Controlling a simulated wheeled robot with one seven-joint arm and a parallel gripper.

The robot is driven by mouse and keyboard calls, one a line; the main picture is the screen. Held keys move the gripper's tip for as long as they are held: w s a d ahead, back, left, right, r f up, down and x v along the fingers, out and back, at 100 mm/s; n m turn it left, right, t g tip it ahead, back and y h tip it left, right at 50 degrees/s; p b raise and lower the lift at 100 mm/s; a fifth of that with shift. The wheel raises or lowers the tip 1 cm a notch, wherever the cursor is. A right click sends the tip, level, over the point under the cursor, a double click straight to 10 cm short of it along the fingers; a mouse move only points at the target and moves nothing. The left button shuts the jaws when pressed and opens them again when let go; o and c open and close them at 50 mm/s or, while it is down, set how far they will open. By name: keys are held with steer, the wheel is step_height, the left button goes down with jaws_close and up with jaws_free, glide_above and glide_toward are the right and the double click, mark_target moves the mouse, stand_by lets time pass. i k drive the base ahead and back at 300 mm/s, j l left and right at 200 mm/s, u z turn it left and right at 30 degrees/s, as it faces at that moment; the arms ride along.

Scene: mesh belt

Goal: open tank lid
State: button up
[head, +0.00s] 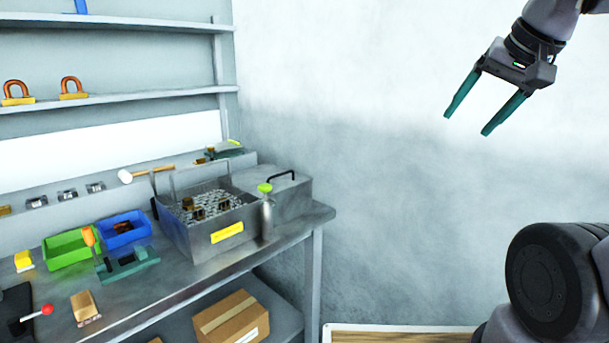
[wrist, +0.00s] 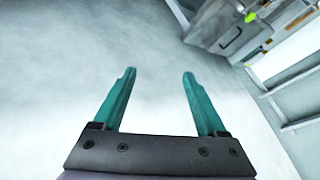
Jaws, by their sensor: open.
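The metal tank (head: 200,238) stands at the right end of the workbench, with a yellow label on its front. Its left part is open and shows a mesh basket with several brass-coloured parts. On its right part is a closed grey lid (head: 268,189) with a black bar handle (head: 281,175). The handle also shows at the top right of the wrist view (wrist: 232,38). My gripper (head: 467,124) is open and empty, high in front of the wall, well to the right of the tank. Its teal fingers (wrist: 158,73) hold nothing.
A bottle with a green top (head: 267,215) stands at the tank's front right corner. Green (head: 68,262) and blue (head: 125,243) bins and a teal vise-like tool (head: 128,264) lie left. A cardboard box (head: 232,318) sits below. Space between gripper and tank looks clear.

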mark_target(282, 179)
steer(key=j+u, duration=0.35)
steer(key=u, duration=0.15)
steer(key=i+j+u, duration=0.1)
steer(key=j+u, duration=0.2)
steer(key=u, duration=0.2)
